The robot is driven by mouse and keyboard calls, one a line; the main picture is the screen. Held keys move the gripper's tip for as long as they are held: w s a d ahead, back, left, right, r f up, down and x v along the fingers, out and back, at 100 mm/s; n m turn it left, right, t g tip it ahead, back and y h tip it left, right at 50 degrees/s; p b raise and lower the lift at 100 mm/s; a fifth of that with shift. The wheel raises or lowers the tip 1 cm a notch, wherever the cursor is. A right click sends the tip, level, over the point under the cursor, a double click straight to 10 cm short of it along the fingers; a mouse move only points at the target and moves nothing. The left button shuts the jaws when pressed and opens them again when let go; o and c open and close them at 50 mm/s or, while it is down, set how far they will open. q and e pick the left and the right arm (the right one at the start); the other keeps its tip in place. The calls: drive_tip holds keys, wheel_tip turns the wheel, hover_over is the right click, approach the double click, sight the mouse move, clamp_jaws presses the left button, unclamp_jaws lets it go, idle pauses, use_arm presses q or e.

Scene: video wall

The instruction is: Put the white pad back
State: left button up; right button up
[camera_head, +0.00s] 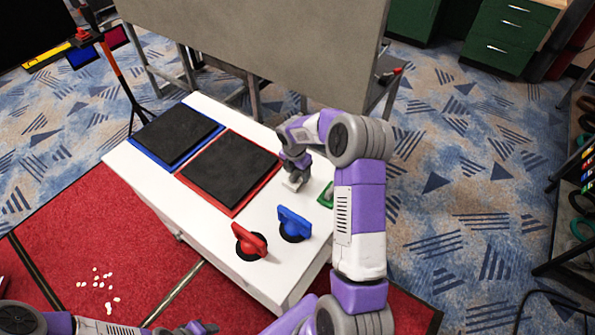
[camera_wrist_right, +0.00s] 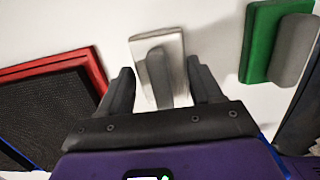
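The white pad (camera_head: 292,186) lies on the white table near its back right edge. In the right wrist view the white pad (camera_wrist_right: 176,47) lies flat and carries a grey handle block. My right gripper (camera_head: 297,167) is over the pad, pointing down. In the right wrist view the right gripper (camera_wrist_right: 159,68) is open, one finger on each side of the grey handle, with gaps showing. Part of what seems to be my left gripper (camera_head: 203,327) shows at the bottom edge; its fingers are not clear.
A green pad (camera_head: 326,196) lies just right of the white pad. Black panels framed blue (camera_head: 174,134) and red (camera_head: 230,168) fill the table's left. A grey board (camera_head: 260,45) stands behind.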

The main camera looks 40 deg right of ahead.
sight(295, 173)
drive_tip(key=shift+o, duration=1.4)
drive_tip(key=shift+r, duration=0.1)
wheel_tip(295, 173, up, 12)
drive_tip(key=a+p, duration=0.1)
drive_tip(key=p, duration=0.2)
drive_tip(key=shift+s+a, duration=0.2)
drive_tip(key=shift+s, duration=0.05)
